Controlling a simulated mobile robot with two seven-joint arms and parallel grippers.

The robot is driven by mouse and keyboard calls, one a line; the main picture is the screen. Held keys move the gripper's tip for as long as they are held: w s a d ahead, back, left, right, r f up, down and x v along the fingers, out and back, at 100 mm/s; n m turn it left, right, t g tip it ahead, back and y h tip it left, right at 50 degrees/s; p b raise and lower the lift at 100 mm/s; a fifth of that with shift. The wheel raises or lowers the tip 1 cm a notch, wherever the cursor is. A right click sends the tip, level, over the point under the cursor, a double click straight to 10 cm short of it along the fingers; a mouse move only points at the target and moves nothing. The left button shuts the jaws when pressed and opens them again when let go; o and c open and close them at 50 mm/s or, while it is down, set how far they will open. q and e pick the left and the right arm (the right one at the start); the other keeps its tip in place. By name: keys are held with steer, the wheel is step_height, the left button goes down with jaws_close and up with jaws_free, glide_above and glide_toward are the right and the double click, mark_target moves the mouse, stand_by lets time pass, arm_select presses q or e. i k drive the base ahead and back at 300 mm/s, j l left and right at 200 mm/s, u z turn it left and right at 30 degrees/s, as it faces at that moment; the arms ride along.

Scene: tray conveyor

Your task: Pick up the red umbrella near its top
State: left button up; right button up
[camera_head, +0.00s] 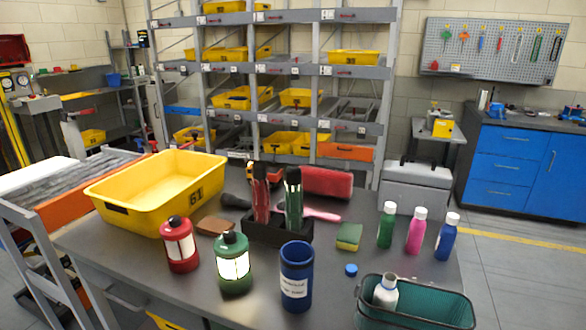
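The red umbrella (261,198) stands upright and folded in a black holder (277,231) near the middle of the table. Its dark top is uppermost and its lower end is hidden inside the holder. A green umbrella (294,205) with a dark top stands in the same holder, just to its right, with a narrow gap between them. Neither of my grippers is in view.
A yellow bin (160,220) stands left of the holder. A red case (326,182) lies behind. Several bottles and a teal basket (450,312) are at right.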

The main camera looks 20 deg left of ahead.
mark_target(260, 189)
steer(key=k+j+z, duration=0.2)
steer(key=j, duration=0.25)
steer(key=j+z, duration=0.15)
steer(key=j, duration=0.3)
steer(key=k+j+z, duration=0.2)
steer(key=j, duration=0.2)
steer(key=j+z, duration=0.2)
steer(key=j, duration=0.25)
steer(key=k+j+z, duration=0.2)
steer(key=k+j, duration=0.05)
steer(key=j, duration=0.1)
